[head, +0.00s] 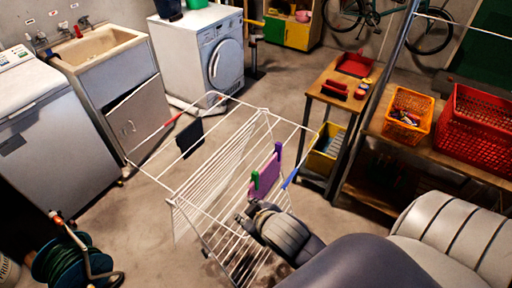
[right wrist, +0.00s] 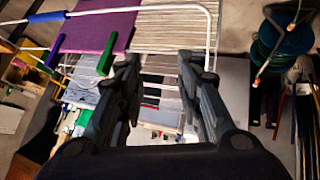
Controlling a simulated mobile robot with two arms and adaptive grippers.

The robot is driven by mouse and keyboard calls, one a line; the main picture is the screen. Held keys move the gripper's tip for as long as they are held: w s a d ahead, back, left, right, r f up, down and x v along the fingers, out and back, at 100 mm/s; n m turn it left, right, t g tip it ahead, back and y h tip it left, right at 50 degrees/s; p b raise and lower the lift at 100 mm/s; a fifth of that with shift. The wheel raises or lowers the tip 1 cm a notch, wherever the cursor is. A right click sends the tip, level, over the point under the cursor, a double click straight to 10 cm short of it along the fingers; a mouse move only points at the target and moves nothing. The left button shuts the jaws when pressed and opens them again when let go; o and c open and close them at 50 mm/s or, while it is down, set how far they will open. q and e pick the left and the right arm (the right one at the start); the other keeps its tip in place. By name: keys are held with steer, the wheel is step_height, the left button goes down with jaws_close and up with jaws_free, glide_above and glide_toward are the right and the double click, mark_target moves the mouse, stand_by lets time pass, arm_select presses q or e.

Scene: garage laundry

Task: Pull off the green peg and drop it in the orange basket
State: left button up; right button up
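The green peg (head: 254,180) sits at the near edge of a purple cloth (head: 267,171) hung on the white drying rack (head: 190,190). In the right wrist view the green peg (right wrist: 106,52) is left of my fingers, clipped on the cloth's edge (right wrist: 98,32). A blue-violet peg (right wrist: 54,52) is at the cloth's other end. My right gripper (right wrist: 158,65) is open, with nothing between its fingers. In the head view it (head: 246,217) is just below the green peg, apart from it. The orange basket (head: 408,114) stands on the bench at right and holds small items. My left gripper is out of view.
A red crate (head: 474,130) stands right of the basket on the wooden bench (head: 440,145). A small table (head: 338,98) with red items and a yellow bin (head: 324,160) are left of it. A hose reel (head: 62,262) is at lower left. Open floor lies behind the rack.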

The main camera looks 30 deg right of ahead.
steer(key=w+a+r+n+t+y, duration=0.2)
steer(key=w+a+r+n+t, duration=0.25)
steer(key=w+r, duration=0.45)
steer(key=w+a+r+n+t+y, duration=0.3)
steer(key=w+r+n+t, duration=0.3)
steer(key=r, duration=0.5)
steer(key=s+a+r+n+g+y, duration=0.25)
steer(key=a+n+g+y, duration=0.65)
steer(key=a+n+y, duration=0.75)
steer(key=n+g+h, duration=1)
steer(key=h, duration=1)
glide_toward(255, 172)
steer(key=shift+s+a+h, duration=0.1)
steer(key=shift+s+h, duration=0.15)
steer(key=shift+s, duration=0.05)
steer(key=shift+a+f+t+b, duration=0.1)
steer(key=shift+f+t+b, duration=0.25)
steer(key=shift+f, duration=0.65)
steer(key=f+b, duration=0.3)
steer(key=f, duration=0.1)
steer(key=f+b, duration=0.3)
steer(key=f, duration=0.2)
steer(key=shift+w, duration=0.2)
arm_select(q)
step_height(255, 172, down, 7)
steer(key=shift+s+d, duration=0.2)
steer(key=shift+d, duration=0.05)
arm_select(e)
steer(key=shift+r, duration=0.1)
